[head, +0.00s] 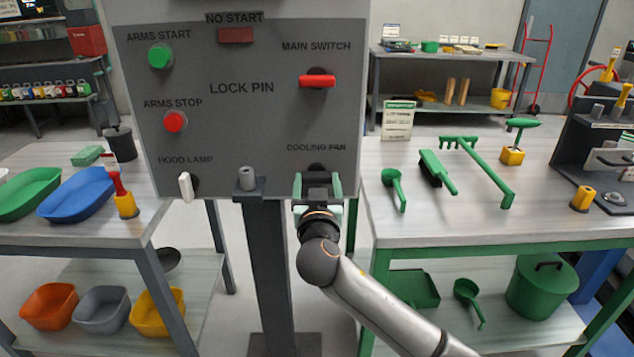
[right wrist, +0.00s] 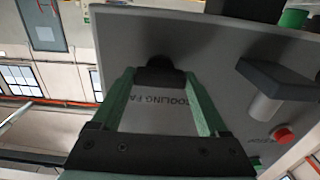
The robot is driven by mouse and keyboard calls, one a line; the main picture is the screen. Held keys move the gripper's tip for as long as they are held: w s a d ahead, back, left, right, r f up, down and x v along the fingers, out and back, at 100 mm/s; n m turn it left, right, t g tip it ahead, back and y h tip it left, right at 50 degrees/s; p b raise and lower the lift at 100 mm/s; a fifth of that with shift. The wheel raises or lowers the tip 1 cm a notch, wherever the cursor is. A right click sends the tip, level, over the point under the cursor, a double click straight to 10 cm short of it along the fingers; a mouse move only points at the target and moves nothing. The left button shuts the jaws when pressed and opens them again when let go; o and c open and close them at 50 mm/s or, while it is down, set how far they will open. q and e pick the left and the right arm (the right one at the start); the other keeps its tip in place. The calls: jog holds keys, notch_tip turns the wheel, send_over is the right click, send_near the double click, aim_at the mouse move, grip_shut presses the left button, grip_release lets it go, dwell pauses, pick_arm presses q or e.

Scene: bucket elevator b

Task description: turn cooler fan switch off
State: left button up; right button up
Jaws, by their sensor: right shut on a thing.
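The grey control panel (head: 240,125) stands in the middle of the head view. Its cooling fan switch (head: 316,168) is at the lower right, under the COOLING FAN label. My right gripper (head: 317,184) reaches up to this switch from below and hides most of it. In the right wrist view, the green fingers (right wrist: 160,78) close around the dark switch (right wrist: 160,62), with the label showing between them. The switch handle's exact angle is hidden. My left gripper is not in view.
The panel also carries a red main switch (head: 317,81), a white hood lamp switch (head: 186,186), a green button (head: 160,56), a red button (head: 175,121) and a lock pin (head: 247,178). Tables with green tools (head: 437,172) and trays (head: 76,192) flank it.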

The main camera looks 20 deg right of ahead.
jog(key=c, duration=0.4)
